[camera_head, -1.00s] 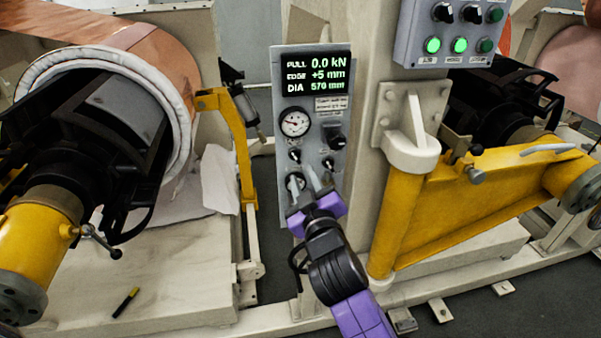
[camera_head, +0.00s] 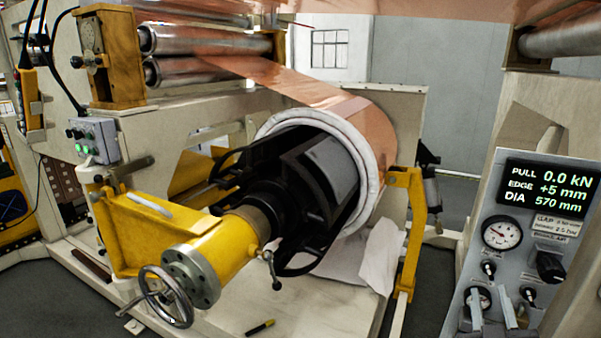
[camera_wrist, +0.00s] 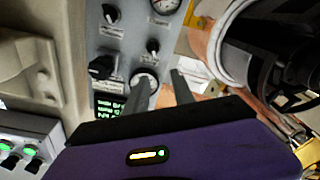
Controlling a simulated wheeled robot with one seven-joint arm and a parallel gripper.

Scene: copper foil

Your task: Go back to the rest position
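My gripper (camera_head: 491,306) shows at the lower right of the head view, in front of the lower part of the grey control panel (camera_head: 470,262). Only its two grey fingers show there; the rest is below the picture. In the wrist view my gripper (camera_wrist: 160,84) has its fingers apart, with nothing seen held between them. The left fingertip overlaps a round dial or knob (camera_wrist: 145,75) on the panel; I cannot tell whether they touch. The panel's display (camera_head: 546,188) reads PULL 0.0 kN, EDGE +5 mm, DIA 570 mm.
A copper foil roll (camera_head: 372,130) sits on a black shaft at centre. A yellow arm (camera_head: 150,232) with a handwheel (camera_head: 165,297) stands at left. A yellow bracket (camera_head: 410,235) rises beside the panel. A marker pen (camera_head: 260,327) lies on the pale base. Dark floor shows behind the bracket.

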